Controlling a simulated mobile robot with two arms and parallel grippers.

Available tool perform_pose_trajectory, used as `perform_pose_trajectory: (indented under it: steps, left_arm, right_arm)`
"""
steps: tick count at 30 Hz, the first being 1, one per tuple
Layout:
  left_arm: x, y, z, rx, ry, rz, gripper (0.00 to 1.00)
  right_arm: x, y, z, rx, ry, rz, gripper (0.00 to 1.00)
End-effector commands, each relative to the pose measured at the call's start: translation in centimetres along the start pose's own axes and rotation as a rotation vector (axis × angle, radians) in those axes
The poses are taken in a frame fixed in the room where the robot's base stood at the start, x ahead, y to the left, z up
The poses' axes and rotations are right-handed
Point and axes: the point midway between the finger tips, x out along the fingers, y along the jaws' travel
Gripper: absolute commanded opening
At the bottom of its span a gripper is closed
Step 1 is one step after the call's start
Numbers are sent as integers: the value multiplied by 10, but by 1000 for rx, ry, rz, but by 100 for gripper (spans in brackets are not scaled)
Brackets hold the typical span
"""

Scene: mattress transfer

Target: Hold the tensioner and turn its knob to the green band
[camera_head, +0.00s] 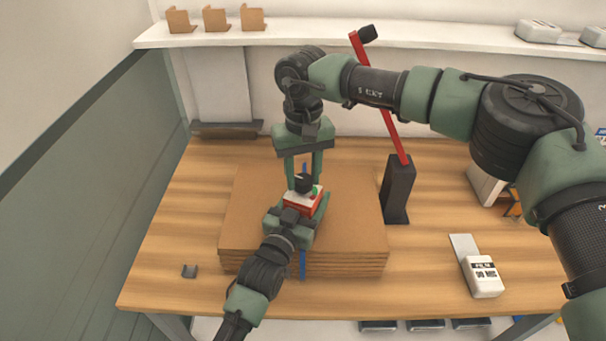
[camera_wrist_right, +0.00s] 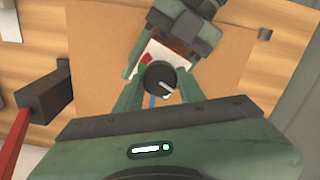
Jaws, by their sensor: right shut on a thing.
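The tensioner (camera_head: 298,205) is a small red and white box on top of the cardboard stack, at the blue strap (camera_head: 303,262). Its black knob (camera_head: 303,182) stands on top; in the right wrist view the knob (camera_wrist_right: 160,77) has a white pointer mark aimed to the lower right. My right gripper (camera_head: 303,178) comes down from above and is shut on the knob. My left gripper (camera_head: 296,217) comes in from the front, its fingers closed around the tensioner's sides.
The cardboard stack (camera_head: 355,225) lies on the wooden table (camera_head: 430,220). A black post (camera_head: 397,190) with a red bar stands right of it. A white labelled block (camera_head: 483,277) lies front right, a small grey clip (camera_head: 189,271) front left. A white shelf (camera_head: 330,30) runs behind.

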Motion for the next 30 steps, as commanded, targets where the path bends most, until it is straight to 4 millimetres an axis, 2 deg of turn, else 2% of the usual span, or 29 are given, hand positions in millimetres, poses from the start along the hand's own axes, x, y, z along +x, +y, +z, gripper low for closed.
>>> perform_pose_trajectory:
  steps: [8,30]
  left_arm:
    - [0,0,-3,0,6,-1,0]
    - [0,0,-3,1,6,0,0]
  right_arm:
    - [0,1,0,203,-1,0,0]
    - [-1,1,0,905,0,1,0]
